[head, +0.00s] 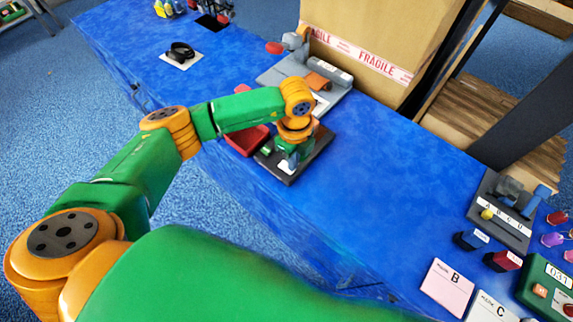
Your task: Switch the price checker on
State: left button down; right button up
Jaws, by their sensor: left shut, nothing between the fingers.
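My left gripper (292,158) points down over a dark plate (320,150) near the front edge of the blue counter. It is shut, with nothing seen between its fingers. A small green part and a whitish label show on the plate beside the fingertips. The gripper hides much of the plate, and I cannot tell if it touches anything there. No device is clearly marked as the price checker. A green box (535,270) with a "031" display and buttons stands at the lower right, partly cut off. My right gripper is not in view.
A red item (247,142) lies just left of the dark plate. A grey device (330,77) and a large "FRAGILE" carton (385,35) stand behind. The middle of the counter (385,190) is clear.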

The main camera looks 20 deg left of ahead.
pick_arm(q)
jog(key=shift+f+b, duration=0.85)
jog(key=shift+f, duration=0.25)
dwell(0.3)
notch_tip(320, 180, up, 7)
jog(key=p, duration=0.6)
jog(key=shift+r, duration=0.2)
jog(key=shift+f, duration=0.15)
